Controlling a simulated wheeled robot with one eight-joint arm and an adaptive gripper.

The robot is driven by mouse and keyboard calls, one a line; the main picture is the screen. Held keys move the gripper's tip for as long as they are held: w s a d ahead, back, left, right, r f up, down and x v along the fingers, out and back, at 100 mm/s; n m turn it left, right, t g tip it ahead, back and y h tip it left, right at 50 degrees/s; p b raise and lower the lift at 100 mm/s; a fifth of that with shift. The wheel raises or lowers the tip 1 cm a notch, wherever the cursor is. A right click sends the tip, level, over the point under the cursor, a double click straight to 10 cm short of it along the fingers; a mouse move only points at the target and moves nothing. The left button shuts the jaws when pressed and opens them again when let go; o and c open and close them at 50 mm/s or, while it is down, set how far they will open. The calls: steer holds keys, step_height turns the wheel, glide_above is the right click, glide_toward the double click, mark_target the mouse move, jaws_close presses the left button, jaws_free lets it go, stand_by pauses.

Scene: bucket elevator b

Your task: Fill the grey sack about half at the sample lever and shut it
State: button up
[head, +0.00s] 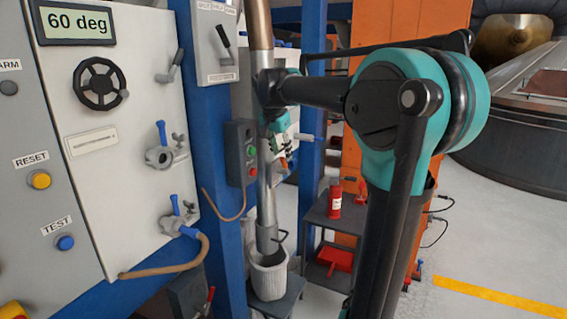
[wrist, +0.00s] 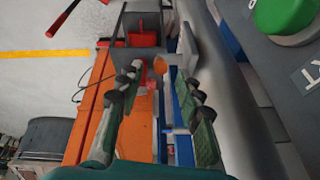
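The grey sack (head: 268,279) stands upright, its mouth around the lower end of a silver spout pipe (head: 264,195). Its fill level is hidden. A small dark handle (head: 283,237) sticks out at the pipe's lower end, just above the sack. I cannot tell whether it is the sample lever. My gripper (head: 284,158) is up beside the pipe, well above the sack and handle. In the wrist view, my gripper (wrist: 160,88) has its two fingers wide apart with nothing between them. The silver pipe also shows there (wrist: 232,85), right of the fingers.
A push-button box (head: 240,152) is left of the pipe. A lever box (head: 215,42) hangs on a blue post. A grey shelf cart (head: 330,218) carries a red bottle (head: 334,200) and a red pan (head: 335,259). The floor at the right is clear.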

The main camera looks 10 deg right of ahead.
mark_target(283, 161)
steer(key=shift+x, duration=2.55)
steer(key=shift+c, duration=0.6)
jaws_close()
